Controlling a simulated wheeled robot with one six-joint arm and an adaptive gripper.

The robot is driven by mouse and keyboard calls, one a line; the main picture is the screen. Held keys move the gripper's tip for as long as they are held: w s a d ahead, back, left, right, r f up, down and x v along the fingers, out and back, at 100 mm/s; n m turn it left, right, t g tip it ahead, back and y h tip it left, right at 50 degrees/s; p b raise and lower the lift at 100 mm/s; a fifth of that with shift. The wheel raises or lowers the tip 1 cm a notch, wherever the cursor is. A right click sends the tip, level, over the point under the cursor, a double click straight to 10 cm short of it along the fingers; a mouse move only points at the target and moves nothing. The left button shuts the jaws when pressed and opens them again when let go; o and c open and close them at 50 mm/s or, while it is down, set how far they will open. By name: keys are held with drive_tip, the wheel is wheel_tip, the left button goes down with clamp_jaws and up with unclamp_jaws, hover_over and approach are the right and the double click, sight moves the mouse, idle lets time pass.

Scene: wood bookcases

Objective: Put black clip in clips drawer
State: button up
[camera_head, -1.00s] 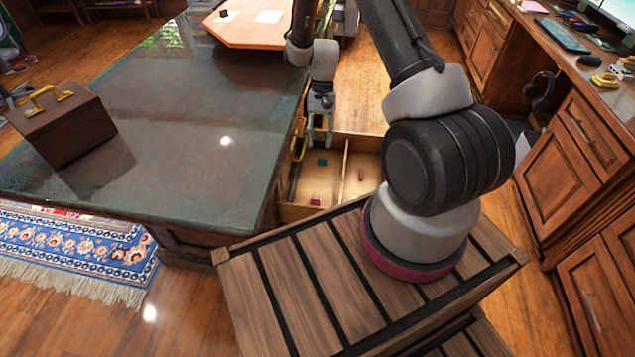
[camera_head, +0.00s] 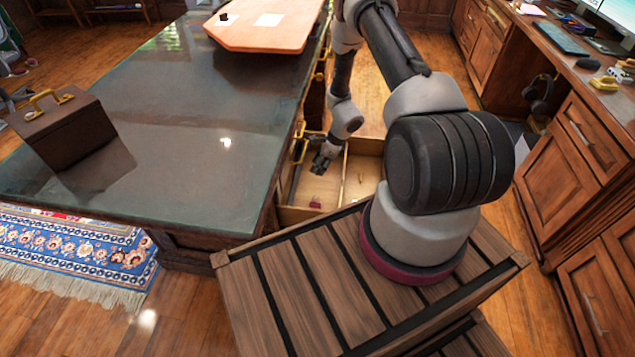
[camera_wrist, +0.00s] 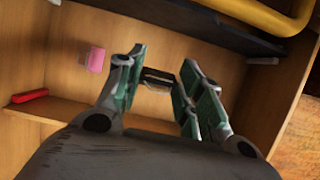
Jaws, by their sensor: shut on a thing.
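The open drawer (camera_head: 297,213) sticks out from the dark desk and has a divider between two compartments. My gripper (camera_head: 320,167) is over its left compartment, tilted, with its fingers low. In the wrist view my gripper (camera_wrist: 160,75) is shut on the small black clip (camera_wrist: 158,77), held between the green-padded fingertips. The clip cannot be made out apart from the fingers in the head view. A pink clip (camera_wrist: 95,59) lies to the left in the wrist view and also shows in the drawer in the head view (camera_head: 316,202). A red object (camera_wrist: 29,97) lies beyond a divider.
The yellow drawer handle (camera_head: 300,146) and drawer front lie close to my gripper; the handle also crosses the wrist view's top (camera_wrist: 265,14). The glass-topped desk (camera_head: 190,120) borders the drawer on the left. A brown box (camera_head: 65,130) stands on it.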

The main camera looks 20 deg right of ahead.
wheel_tip(320, 180, down, 8)
drive_tip(key=shift+r, duration=0.2)
drive_tip(key=shift+f, duration=0.15)
drive_tip(key=o, duration=0.7)
drive_tip(key=shift+o, duration=0.2)
